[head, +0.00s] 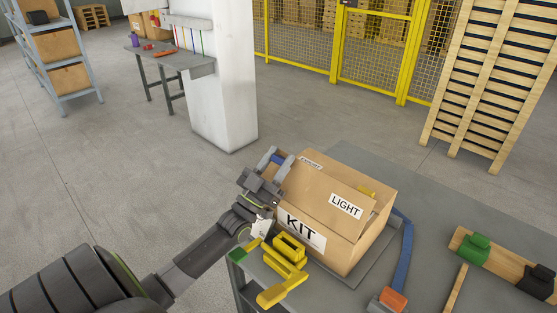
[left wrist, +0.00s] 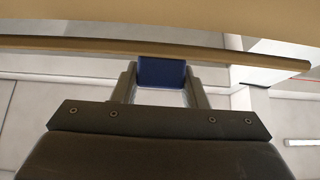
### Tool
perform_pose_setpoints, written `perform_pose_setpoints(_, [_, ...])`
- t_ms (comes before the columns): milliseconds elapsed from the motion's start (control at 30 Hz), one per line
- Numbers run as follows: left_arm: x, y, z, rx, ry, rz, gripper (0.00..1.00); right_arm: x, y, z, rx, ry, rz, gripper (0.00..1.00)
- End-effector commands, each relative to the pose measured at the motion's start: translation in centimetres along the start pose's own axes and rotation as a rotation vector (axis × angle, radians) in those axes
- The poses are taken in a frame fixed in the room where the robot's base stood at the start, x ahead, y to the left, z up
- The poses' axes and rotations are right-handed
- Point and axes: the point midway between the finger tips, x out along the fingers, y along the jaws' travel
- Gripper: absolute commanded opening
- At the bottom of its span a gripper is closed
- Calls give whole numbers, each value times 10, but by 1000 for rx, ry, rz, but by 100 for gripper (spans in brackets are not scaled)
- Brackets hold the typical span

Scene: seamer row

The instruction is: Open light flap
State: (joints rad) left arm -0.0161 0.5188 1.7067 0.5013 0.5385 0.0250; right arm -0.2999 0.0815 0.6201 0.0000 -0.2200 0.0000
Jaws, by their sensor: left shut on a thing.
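The cardboard box (head: 345,248) stands on the grey table with a KIT label on its front. Its light flap (head: 322,197), marked LIGHT, lies across the top, with a gap at its right end where something yellow shows. Another label, reading EXPORT (head: 310,163), is at the far left of the top. My left gripper (head: 277,164) is at the box's upper left edge, shut on a blue tab (left wrist: 162,72). In the left wrist view a cardboard edge (left wrist: 245,58) runs just beyond the tab. I cannot tell which flap the tab belongs to. My right gripper is not in view.
Yellow tools (head: 284,287) lie before the box on the table. A wooden board (head: 500,262) carries green and black pieces. A white pillar (head: 222,75) stands behind.

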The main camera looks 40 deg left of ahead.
Motion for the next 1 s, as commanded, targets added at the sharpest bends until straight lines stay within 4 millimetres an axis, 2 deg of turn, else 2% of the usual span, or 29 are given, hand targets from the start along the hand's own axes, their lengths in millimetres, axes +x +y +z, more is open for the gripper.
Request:
perform_pose_setpoints(867, [1,0,-1,-2,4,1,0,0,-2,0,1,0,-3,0])
perform_pose_setpoints(900, [1,0,-1,-2,4,1,44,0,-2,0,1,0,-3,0])
perform_pose_setpoints(1000, [1,0,-1,-1,3,1,57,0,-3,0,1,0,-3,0])
